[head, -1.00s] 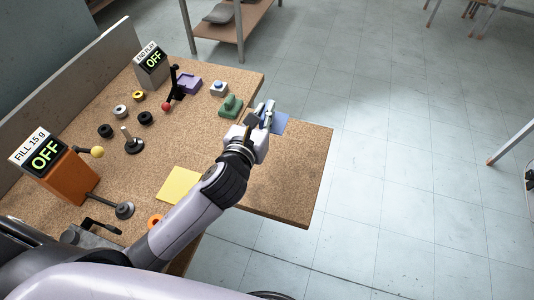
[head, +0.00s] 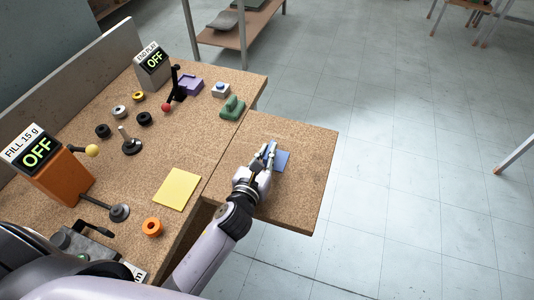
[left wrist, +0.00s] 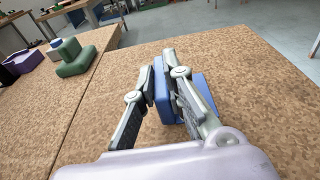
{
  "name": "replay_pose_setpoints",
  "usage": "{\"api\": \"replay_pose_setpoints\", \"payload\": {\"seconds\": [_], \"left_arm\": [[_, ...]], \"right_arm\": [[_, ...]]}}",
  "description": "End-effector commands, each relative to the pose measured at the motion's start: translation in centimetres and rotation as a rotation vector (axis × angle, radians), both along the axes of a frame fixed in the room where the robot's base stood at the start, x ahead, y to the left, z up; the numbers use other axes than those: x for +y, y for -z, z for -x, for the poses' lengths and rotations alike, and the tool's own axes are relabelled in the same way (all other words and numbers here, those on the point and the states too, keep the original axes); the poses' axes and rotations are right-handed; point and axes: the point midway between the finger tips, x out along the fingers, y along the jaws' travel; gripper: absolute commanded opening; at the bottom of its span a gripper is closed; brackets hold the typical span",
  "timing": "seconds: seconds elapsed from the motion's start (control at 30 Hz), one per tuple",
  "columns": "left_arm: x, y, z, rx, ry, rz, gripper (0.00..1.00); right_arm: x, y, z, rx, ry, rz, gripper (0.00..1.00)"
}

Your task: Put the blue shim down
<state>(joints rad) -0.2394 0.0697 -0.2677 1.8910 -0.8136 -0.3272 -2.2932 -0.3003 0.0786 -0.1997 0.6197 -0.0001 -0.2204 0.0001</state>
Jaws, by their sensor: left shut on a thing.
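The blue shim (head: 282,160) is over the right-hand board of the bench (head: 300,195). In the left wrist view the blue shim (left wrist: 162,98) shows an upright part between the fingers and a wider part beside and below them. My left gripper (head: 269,154) is shut on the upright part; it also shows in the left wrist view (left wrist: 163,75). The fingers hide part of the shim. The shim is low over the board, but I cannot tell whether it touches it. My right gripper is not in view.
A green block with a raised grip (head: 232,108) sits on the main bench, left of the board.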

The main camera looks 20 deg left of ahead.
Motion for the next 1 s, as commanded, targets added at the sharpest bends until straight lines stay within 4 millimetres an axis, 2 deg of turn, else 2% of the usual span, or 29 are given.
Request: {"api": "replay_pose_setpoints", "payload": {"seconds": [0.27,0.3,0.57,0.93,1.0], "left_arm": [[0.01,0.36,-0.01,0.0,0.0,0.001,0.0],[0.02,0.19,-0.01,0.0,0.0,0.001,0.13],[0.02,0.18,0.0,0.0,0.0,0.001,0.31],[0.02,-0.36,-0.01,-0.001,-0.001,0.001,0.31],[0.05,-0.11,0.78,0.001,0.0,0.0,0.31]], "right_arm": [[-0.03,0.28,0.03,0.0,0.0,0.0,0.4],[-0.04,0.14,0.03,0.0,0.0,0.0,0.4],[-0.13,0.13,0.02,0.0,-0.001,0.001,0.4],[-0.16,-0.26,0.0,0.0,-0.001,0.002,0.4],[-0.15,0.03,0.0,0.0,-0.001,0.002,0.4]]}}
